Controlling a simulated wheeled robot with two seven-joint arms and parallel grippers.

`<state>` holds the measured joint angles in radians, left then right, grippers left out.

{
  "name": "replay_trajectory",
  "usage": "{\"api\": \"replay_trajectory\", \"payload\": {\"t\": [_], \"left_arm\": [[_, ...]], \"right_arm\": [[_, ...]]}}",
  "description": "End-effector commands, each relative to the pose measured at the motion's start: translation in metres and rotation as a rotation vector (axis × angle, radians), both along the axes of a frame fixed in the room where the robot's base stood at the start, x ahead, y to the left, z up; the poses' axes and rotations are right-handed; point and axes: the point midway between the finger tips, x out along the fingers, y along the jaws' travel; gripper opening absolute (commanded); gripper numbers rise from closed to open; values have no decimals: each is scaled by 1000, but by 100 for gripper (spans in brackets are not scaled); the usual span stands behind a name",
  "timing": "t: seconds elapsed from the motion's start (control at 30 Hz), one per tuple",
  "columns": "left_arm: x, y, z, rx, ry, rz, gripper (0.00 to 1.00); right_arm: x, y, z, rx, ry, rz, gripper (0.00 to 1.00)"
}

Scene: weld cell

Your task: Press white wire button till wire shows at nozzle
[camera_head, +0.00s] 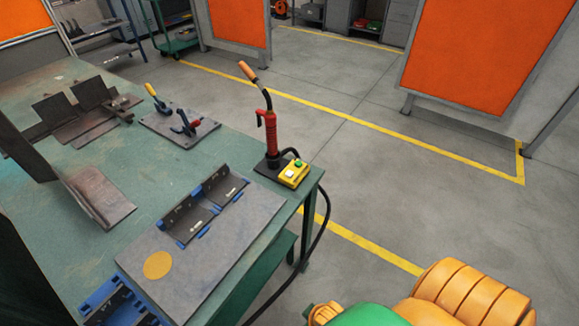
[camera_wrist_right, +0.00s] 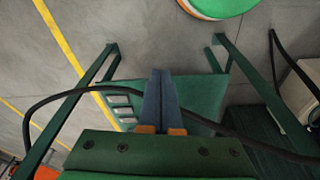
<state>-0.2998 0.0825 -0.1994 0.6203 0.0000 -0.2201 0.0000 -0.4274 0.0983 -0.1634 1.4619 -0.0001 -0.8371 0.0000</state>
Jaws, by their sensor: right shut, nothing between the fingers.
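The welding torch (camera_head: 268,132) stands upright in a dark holder at the far right corner of the green table. It has a red handle, and a dark curved neck leads to an orange tip (camera_head: 246,70). No wire can be made out at this size. Beside its foot is a yellow button box (camera_head: 292,178) with a green button (camera_head: 298,162) and a white button (camera_head: 290,173). My right gripper (camera_wrist_right: 161,75) is shut and empty in the right wrist view. Neither torch nor button box shows there. My left gripper is not in view.
A grey plate (camera_head: 225,262) with dark angle pieces (camera_head: 205,208) lies at the table's near edge. A clamp plate (camera_head: 180,127) lies behind it. A black cable (camera_head: 318,235) hangs off the table's right side. It also crosses the wrist view (camera_wrist_right: 70,93).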

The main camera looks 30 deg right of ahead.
Motion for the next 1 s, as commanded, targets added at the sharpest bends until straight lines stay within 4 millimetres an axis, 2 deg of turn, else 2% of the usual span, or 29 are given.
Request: {"api": "replay_trajectory", "payload": {"t": [0.03,0.2,0.4,0.53,0.6,0.77,0.87,1.0], "left_arm": [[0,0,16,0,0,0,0],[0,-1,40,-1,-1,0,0],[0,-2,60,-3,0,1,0],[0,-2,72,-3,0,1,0],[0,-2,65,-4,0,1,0],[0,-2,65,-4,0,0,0],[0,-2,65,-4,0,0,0],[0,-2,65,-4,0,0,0]], "right_arm": [[11,2,33,2,-20,-3,0],[34,4,124,7,-64,-11,0],[37,3,213,8,-106,-17,0],[31,1,263,8,-129,-21,0],[58,-17,254,-55,-218,-92,0],[116,-54,271,-170,-463,-219,0],[156,-75,294,-232,-659,-275,0],[213,-95,345,-289,-988,-284,0]]}}
